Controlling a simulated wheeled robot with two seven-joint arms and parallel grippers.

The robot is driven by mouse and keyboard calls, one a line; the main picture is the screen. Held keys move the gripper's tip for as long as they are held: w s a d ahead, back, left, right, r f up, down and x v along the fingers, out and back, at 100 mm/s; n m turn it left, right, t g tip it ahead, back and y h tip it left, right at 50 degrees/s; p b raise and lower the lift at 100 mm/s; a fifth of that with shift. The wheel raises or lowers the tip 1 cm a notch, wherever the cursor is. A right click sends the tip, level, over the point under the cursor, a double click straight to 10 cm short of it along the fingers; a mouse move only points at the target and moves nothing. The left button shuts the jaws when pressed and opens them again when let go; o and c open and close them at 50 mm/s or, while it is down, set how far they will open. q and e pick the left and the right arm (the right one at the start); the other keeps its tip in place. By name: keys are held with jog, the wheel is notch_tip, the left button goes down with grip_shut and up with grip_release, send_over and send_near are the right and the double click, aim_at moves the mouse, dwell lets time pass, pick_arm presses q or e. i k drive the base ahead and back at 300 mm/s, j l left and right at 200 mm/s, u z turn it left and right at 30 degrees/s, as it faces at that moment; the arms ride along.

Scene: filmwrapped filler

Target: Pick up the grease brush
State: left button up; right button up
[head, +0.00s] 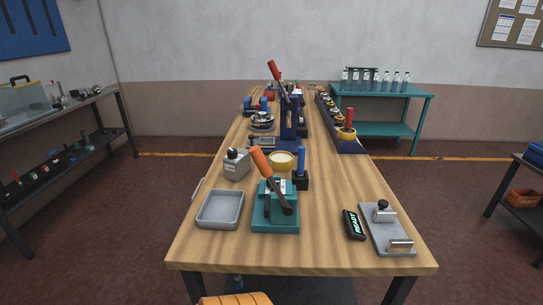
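I cannot tell for certain which thing is the grease brush. A slim upright blue handle (302,156) stands in a black square holder (300,181) near the middle of the wooden bench (335,205). It may be the brush, but no bristles show. A round yellow tin (281,161) with pale contents sits just left of and behind it. Neither of my grippers is in view.
A teal press (276,215) with an orange-handled lever stands in front of the black holder. Around it are a grey tray (220,209), a grey can (236,165), a black "READY" block (353,225) and a metal plate fixture (387,232). A tall blue press (289,122) stands behind.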

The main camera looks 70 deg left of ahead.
aim_at(301, 149)
jog(key=i+l+u, duration=0.1)
jog(key=u, duration=0.35)
jog(key=i+l+u, duration=0.1)
jog(key=u, duration=0.35)
jog(key=l+u, duration=0.25)
jog(key=u, duration=0.25)
jog(key=l+u, duration=0.25)
jog(key=u, duration=0.2)
jog(key=l+u, duration=0.2)
jog(key=u, duration=0.25)
